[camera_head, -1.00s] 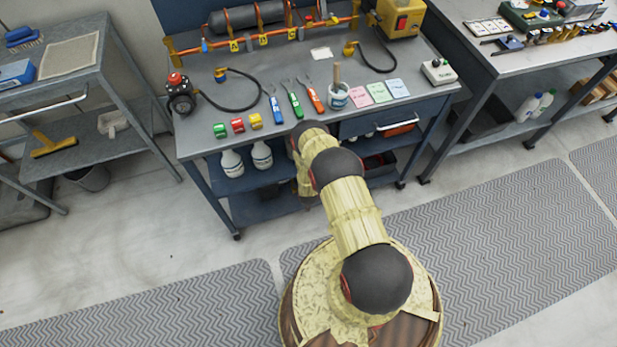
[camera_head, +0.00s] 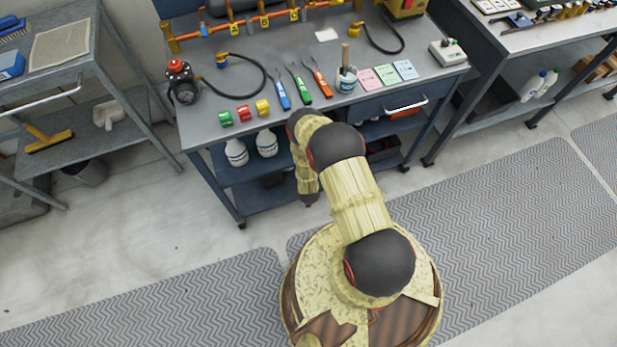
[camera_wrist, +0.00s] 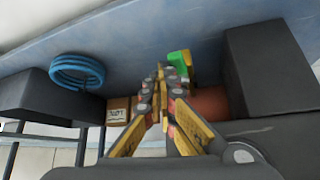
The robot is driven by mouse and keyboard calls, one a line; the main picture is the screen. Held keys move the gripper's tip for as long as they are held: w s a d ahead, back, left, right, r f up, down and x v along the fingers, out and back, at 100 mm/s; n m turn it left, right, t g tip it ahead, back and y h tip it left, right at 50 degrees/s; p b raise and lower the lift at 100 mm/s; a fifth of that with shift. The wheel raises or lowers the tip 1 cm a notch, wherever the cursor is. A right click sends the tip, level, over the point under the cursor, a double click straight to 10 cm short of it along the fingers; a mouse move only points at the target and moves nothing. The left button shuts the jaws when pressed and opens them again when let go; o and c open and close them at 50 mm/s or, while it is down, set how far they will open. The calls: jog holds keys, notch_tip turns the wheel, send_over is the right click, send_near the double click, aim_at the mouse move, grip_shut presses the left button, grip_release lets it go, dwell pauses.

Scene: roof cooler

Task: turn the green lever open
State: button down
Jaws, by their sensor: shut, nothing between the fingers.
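In the wrist view, a small green piece that looks like the lever (camera_wrist: 178,62) shows just beyond and right of my fingertips, partly hidden by them. A copper-coloured round part (camera_wrist: 209,101) lies behind the right finger. My gripper (camera_wrist: 161,76) is shut and empty, its fingertips close together. I cannot tell whether it touches the green piece. In the head view, my gripper end (camera_head: 308,198) hangs down in front of the workbench (camera_head: 200,125), below its top. I cannot make out the green lever in the head view.
Dark boxes (camera_wrist: 265,75) stand right and left of my fingers in the wrist view. A blue coil (camera_wrist: 77,71) and a labelled carton (camera_wrist: 117,110) are on the left. White bottles (camera_head: 237,152) stand under the bench top. The floor mat (camera_head: 500,215) is clear.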

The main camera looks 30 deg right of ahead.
jog(key=shift+a+m+h, duration=0.3)
jog(key=shift+a+m, duration=0.05)
jog(key=shift+m, duration=0.15)
jog(key=shift+a, duration=0.1)
jog(key=shift+s, duration=0.1)
dwell(0.3)
